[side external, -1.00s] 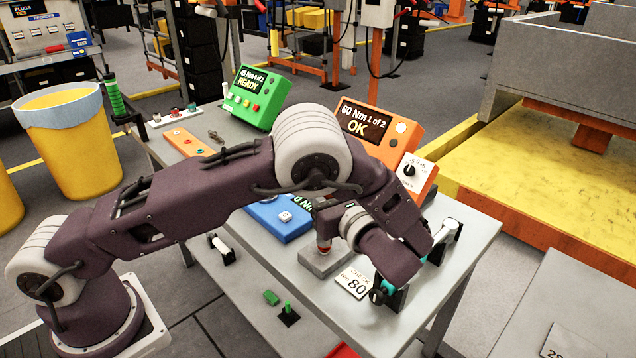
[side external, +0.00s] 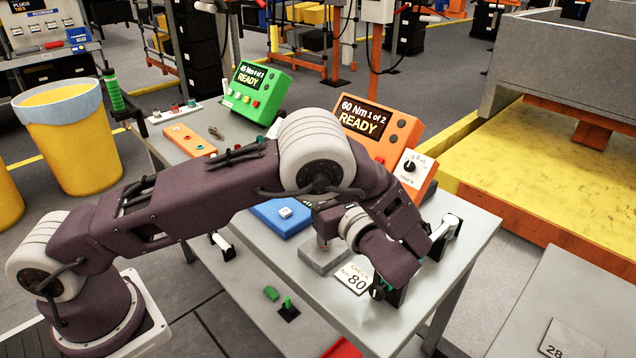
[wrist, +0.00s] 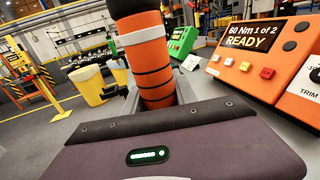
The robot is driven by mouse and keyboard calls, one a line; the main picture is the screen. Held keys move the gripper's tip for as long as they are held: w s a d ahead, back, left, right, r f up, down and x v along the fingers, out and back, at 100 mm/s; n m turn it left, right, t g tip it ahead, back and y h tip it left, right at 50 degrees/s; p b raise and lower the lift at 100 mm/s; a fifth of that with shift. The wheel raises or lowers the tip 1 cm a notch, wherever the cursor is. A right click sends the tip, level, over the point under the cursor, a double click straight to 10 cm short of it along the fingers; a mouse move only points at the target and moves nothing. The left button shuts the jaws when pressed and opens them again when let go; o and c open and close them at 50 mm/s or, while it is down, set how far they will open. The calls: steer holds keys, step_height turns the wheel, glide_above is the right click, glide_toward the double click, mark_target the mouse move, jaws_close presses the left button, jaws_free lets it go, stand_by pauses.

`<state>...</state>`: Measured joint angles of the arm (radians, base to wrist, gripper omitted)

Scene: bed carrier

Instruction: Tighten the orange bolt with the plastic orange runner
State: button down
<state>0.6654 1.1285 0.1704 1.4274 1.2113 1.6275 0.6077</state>
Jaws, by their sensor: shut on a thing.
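The orange runner (wrist: 147,58), an orange grip with black bands, stands slightly tilted beyond my gripper's dark housing in the wrist view. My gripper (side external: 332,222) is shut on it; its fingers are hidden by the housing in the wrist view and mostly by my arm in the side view. In the side view my gripper is low over a grey block (side external: 322,258) on the table. The orange controller (side external: 372,127) reads "60 Nm 1 of 2 READY"; it also shows in the wrist view (wrist: 262,60). I cannot make out the orange bolt.
A green controller (side external: 254,92) reading READY stands at the back left. A blue unit (side external: 283,217) lies left of the grey block. A "CHECK No 80" plate (side external: 353,279) and tool holders (side external: 446,235) are close to my wrist. A yellow bin (side external: 68,135) stands on the floor.

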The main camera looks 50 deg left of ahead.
steer(key=shift+s+f, duration=0.1)
steer(key=shift+f, duration=0.4)
stand_by(1.2)
steer(key=shift+r, duration=0.1)
step_height(320, 180, up, 7)
stand_by(0.9)
steer(key=shift+a+r, duration=0.1)
